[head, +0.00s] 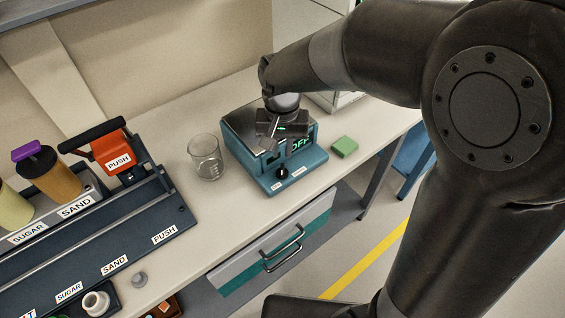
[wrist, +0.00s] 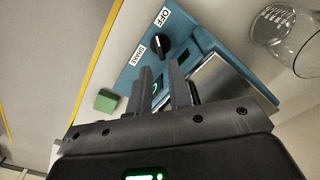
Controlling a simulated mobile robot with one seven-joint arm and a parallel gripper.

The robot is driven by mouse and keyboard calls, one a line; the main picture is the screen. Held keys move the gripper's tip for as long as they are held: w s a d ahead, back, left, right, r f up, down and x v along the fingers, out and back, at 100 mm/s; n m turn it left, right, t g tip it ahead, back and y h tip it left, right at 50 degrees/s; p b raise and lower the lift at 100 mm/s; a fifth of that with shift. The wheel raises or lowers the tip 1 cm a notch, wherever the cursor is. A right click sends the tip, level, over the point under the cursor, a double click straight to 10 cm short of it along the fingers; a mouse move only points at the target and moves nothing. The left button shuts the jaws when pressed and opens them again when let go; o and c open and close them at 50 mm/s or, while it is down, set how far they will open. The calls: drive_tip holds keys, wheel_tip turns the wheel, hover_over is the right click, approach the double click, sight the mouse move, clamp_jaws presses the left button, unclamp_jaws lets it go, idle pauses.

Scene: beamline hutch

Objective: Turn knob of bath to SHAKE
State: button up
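The bath (head: 312,158) is a teal box with a metal top on the bench; it also shows in the wrist view (wrist: 196,50). Its front display reads OFF in green, partly covered by my gripper. The black knob (head: 282,173) sits low on the front panel, and in the wrist view the knob (wrist: 160,46) lies between the OFF label (wrist: 161,17) and the SHAKE label (wrist: 137,56).
A glass beaker (head: 206,158) stands left of the bath, and a green block (head: 344,146) lies to its right. A dispenser rack with an orange PUSH lever (head: 112,150) is at the left. A drawer (head: 275,248) is below the bench edge.

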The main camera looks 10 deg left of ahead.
sight(282, 169)
wheel_tip(282, 169, down, 7)
idle(0.3)
drive_tip(key=shift+c, duration=0.6)
clamp_jaws()
